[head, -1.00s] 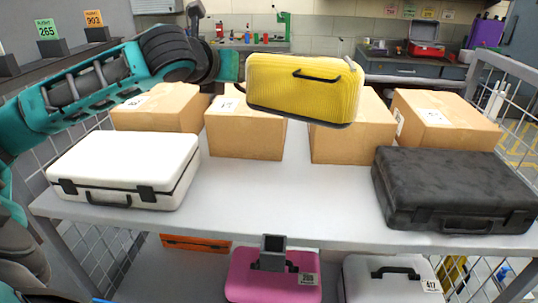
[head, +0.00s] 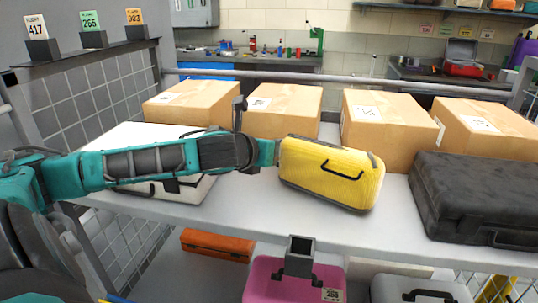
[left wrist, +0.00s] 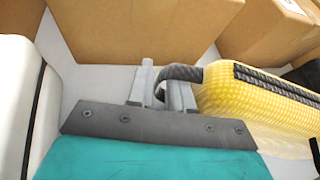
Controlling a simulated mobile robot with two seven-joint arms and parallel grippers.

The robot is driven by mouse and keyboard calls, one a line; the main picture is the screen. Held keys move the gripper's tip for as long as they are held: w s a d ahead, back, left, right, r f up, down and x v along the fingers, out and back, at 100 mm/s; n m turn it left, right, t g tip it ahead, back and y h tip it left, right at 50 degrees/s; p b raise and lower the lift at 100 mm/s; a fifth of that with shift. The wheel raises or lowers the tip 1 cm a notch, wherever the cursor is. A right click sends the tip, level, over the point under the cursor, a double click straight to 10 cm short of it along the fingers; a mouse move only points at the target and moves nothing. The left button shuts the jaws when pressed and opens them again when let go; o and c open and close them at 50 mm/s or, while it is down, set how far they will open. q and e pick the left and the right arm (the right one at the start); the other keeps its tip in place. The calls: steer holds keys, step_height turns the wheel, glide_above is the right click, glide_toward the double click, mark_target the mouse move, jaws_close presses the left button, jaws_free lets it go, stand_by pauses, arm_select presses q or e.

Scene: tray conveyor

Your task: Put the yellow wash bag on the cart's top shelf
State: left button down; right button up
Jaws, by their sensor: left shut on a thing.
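The yellow wash bag (head: 325,172) is over the open middle of the cart's top shelf (head: 255,213), between the white case and the black case. Its dark handle faces the front. My left gripper (head: 274,152) reaches in from the left and is shut at the bag's left end. In the left wrist view, the fingers (left wrist: 162,88) hold the dark end loop of the yellow bag (left wrist: 225,92). The bag's underside is close to the shelf; I cannot tell whether it touches. My right gripper is not in view.
Cardboard boxes (head: 388,128) stand in a row at the back of the shelf. A white case (head: 132,140) lies left, partly behind my arm, and a black case (head: 475,195) lies right. Orange (head: 217,244), pink (head: 268,280) and grey cases (head: 420,290) are on the lower shelf.

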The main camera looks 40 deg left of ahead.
arm_select(q)
steer(key=shift+f, duration=0.25)
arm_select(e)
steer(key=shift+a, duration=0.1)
